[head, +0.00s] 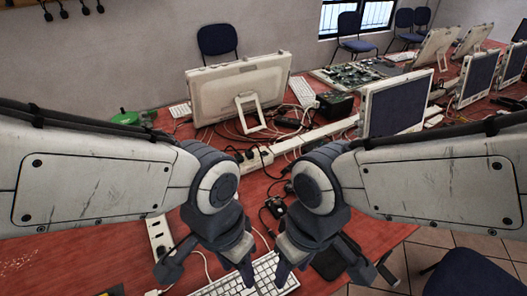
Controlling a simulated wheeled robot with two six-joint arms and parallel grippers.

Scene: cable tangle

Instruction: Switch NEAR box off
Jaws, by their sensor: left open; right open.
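A white power strip box (158,235) lies on the red table at the lower left, partly hidden by my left arm and gripper. Another white box with black plugs (254,160) lies further back, in the middle among the cables. The nearer one is likely the NEAR box; I cannot make out switch states. My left gripper (207,268) is open, fingers pointing down, just right of the nearer strip and over the keyboard's left side. My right gripper (322,268) is open, over the keyboard's right end and a dark pad. Neither holds anything visible.
A white keyboard (262,272) lies at the front. A monitor (240,88) seen from behind and a dark-screened monitor (398,104) stand further back. Loose cables (285,138) tangle between them. A black adapter (334,106) and a circuit board (355,74) lie behind.

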